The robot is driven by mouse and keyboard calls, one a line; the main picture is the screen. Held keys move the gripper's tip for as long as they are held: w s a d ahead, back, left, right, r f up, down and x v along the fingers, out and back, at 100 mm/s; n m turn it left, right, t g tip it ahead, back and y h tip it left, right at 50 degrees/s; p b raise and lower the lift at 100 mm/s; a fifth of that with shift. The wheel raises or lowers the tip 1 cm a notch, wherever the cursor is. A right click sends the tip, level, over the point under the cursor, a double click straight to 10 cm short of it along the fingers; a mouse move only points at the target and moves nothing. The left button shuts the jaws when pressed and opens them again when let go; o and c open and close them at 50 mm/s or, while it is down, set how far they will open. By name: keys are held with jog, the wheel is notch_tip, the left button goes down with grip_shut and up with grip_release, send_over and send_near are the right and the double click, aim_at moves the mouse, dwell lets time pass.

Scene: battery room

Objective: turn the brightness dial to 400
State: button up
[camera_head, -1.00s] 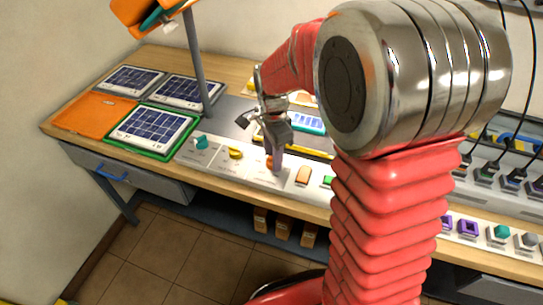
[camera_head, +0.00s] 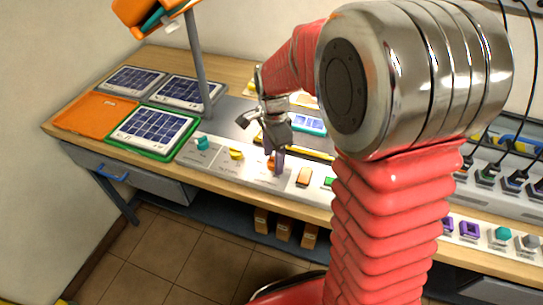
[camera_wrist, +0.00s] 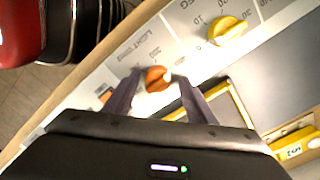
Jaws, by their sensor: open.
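An orange dial (camera_wrist: 157,79) on a pale panel shows in the wrist view, with printed numbers and lettering that seems to begin "LIGHT" beside it. The numbers around it are too blurred to read with certainty. My gripper (camera_wrist: 158,84) is open, with one finger on each side of the orange dial. I cannot tell whether either finger touches it. In the head view my gripper (camera_head: 275,163) points down at the panel and partly hides the orange dial (camera_head: 270,163).
A yellow dial (camera_wrist: 229,30) sits beside the orange one, and a teal dial (camera_head: 202,143) lies farther left. An orange rocker switch (camera_head: 304,177) and a green button (camera_head: 329,182) are to the right. Solar panels (camera_head: 152,129) lie on the bench at left.

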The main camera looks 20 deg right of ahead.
aim_at(273, 158)
jog(key=shift+r, duration=0.1)
notch_tip(273, 158, up, 14)
jog(key=shift+f, duration=0.25)
dwell(0.7)
jog(key=s+r+n+t, duration=0.1)
jog(key=s+n+t, duration=0.4)
jog(key=s+n, duration=1.1)
jog(key=shift+s+a+r+t, duration=0.3)
jog(key=shift+s+a+r, duration=0.1)
jog(key=shift+s, duration=1.25)
